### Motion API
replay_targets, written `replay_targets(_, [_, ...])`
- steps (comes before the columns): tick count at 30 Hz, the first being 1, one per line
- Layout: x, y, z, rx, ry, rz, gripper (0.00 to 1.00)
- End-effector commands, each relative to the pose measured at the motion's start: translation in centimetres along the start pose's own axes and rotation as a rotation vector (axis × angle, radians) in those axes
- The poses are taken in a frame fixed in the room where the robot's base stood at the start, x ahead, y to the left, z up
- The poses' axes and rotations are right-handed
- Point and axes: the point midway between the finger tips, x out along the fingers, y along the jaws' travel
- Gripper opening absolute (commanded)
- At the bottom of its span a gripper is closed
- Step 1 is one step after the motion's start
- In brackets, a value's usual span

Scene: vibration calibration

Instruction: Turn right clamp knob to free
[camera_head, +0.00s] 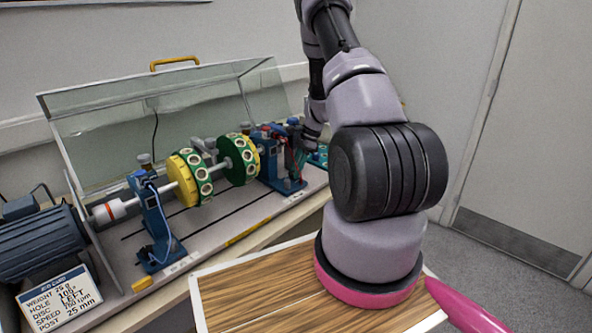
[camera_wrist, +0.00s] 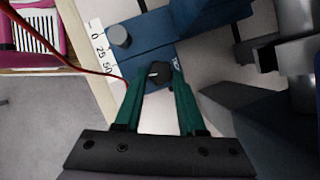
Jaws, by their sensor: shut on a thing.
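The right clamp knob (camera_wrist: 158,73) is small and black with a pale pointer mark. It sits at the edge of the blue right post (camera_wrist: 150,50) in the wrist view. My gripper (camera_wrist: 159,80) has its two green fingers on either side of the knob and is shut on it. In the head view the blue right post (camera_head: 284,184) stands at the right end of the rig, and my gripper (camera_head: 299,150) is beside it, small and partly hidden. The knob cannot be made out there. A grey round cap (camera_wrist: 121,36) stands on the blue part.
A scale (camera_wrist: 99,44) marked 0, 25, 50 lies beside the post. Green and yellow discs (camera_head: 190,178) sit on the shaft between the left post (camera_head: 153,215) and the right post. A clear raised cover (camera_head: 95,135) is behind. A sign (camera_head: 62,298) stands by the motor (camera_head: 38,250).

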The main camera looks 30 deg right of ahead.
Motion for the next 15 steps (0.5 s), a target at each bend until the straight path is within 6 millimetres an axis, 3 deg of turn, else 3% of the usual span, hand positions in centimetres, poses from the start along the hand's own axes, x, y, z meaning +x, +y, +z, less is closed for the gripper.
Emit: replay_targets(15, [-0.02,-0.14,0.02,-0.092,0.0,0.037,0.0])
